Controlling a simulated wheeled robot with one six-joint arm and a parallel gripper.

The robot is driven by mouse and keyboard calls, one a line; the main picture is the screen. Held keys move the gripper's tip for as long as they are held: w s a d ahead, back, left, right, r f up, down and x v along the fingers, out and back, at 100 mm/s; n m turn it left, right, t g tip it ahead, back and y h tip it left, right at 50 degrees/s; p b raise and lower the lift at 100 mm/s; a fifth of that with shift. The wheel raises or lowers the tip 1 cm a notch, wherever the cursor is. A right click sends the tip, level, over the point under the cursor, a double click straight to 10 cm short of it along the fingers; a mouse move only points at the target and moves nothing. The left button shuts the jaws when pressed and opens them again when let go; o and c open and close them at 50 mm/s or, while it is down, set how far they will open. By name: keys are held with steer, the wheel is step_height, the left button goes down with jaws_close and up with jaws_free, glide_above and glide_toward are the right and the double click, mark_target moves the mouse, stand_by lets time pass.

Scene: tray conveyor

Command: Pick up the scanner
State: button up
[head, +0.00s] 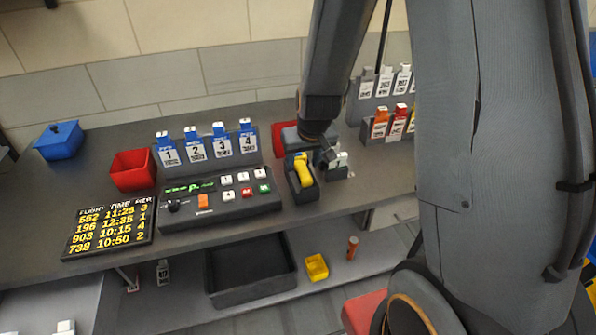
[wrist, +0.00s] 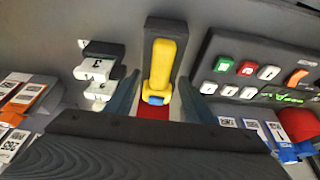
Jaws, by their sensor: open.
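The yellow scanner (head: 303,171) with a blue end sits in a dark holder (head: 311,192) on the bench, right of the control panel. In the wrist view the scanner (wrist: 164,62) lies near the middle, in its dark holder (wrist: 151,28). My gripper (wrist: 156,97) is open, its two blue-grey fingers apart on either side of the scanner's blue end in the picture. I see no contact between the fingers and the scanner. In the head view my arm comes down over the holder and the gripper is partly hidden behind it.
The control panel (head: 220,205) stands close to the left of the holder. White-topped pieces (head: 339,160) stand close to its right. Blue numbered tags (head: 222,142) and a red bin (head: 132,170) are further left. The bench's front edge lies just before the holder.

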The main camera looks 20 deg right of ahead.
mark_target(302, 168)
steer(key=shift+b+x, duration=0.8)
steer(key=shift+x, duration=0.55)
jaws_close()
steer(key=shift+r, duration=0.15)
step_height(302, 168, up, 10)
steer(key=p, duration=1.1)
steer(key=shift+p, duration=0.4)
